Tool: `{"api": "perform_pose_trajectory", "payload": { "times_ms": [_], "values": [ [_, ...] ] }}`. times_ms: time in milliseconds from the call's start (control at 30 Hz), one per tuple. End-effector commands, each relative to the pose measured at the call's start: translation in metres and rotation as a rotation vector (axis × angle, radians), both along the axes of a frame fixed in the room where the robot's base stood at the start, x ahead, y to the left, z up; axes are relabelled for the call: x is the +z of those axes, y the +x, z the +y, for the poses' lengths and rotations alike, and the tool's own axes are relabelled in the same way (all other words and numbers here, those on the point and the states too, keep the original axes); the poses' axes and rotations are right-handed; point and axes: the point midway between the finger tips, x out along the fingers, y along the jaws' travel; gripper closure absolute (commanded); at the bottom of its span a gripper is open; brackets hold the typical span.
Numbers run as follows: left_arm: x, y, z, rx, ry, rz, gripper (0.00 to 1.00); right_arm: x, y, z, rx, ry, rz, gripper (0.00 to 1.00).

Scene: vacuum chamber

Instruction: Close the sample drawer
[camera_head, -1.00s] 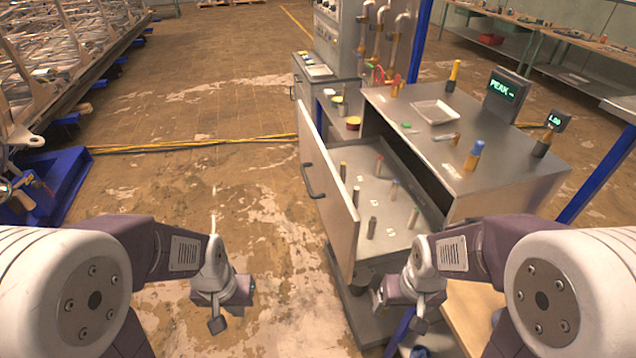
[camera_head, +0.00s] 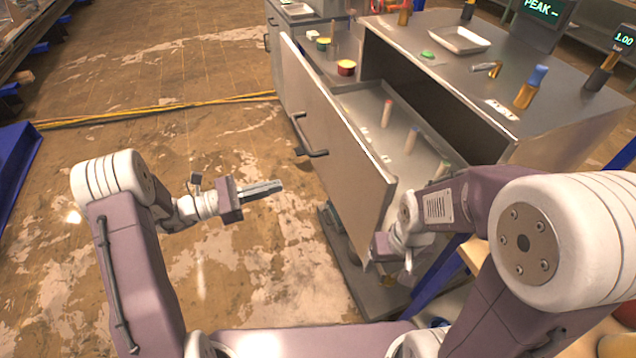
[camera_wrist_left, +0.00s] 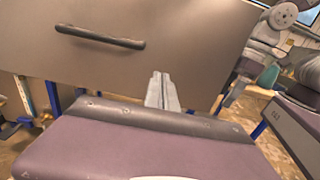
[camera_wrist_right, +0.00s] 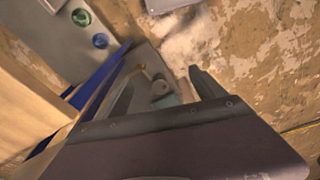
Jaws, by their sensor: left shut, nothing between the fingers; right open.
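The sample drawer (camera_head: 335,140) is pulled out of the metal cabinet (camera_head: 560,130), with its tall grey front panel facing left. A dark bar handle (camera_head: 309,137) is on the panel; it also shows in the left wrist view (camera_wrist_left: 100,37). Several small vials stand inside, among them a red-capped one (camera_head: 387,113). My left gripper (camera_head: 262,189) is shut and empty, to the left of the panel and lower than the handle, pointing toward the panel; its fingers show in the left wrist view (camera_wrist_left: 162,92). My right gripper (camera_wrist_right: 163,90) is open, near the panel's near end, its fingers mostly hidden in the head view.
The cabinet top holds a white tray (camera_head: 459,40), a blue-capped bottle (camera_head: 531,87) and displays. A yellow cable (camera_head: 150,110) crosses the floor on the left. Blue frame legs (camera_head: 437,272) stand near my right arm.

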Motion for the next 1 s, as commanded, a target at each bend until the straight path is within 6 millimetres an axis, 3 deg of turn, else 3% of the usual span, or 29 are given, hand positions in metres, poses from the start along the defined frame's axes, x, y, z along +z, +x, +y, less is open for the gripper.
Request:
{"api": "perform_pose_trajectory", "payload": {
  "times_ms": [33, 267, 800, 1000],
  "values": [
    [-0.007, 0.0, 0.004, 0.009, -0.002, 0.004, 1.0, -0.005, 0.0, 0.0, 0.0, 0.0, 0.0, 0.21],
    [-0.002, 0.002, -0.003, 0.008, 0.001, 0.003, 1.0, -0.001, 0.0, 0.0, 0.0, 0.0, -0.001, 0.21],
    [-0.002, 0.035, -0.107, 0.005, 0.003, 0.002, 1.0, 0.006, 0.0, 0.0, 0.0, 0.0, -0.001, 0.21],
    [-0.002, 0.042, -0.126, 0.008, 0.003, 0.002, 1.0, 0.008, 0.0, 0.0, 0.0, 0.0, -0.001, 0.21]
  ]
}}
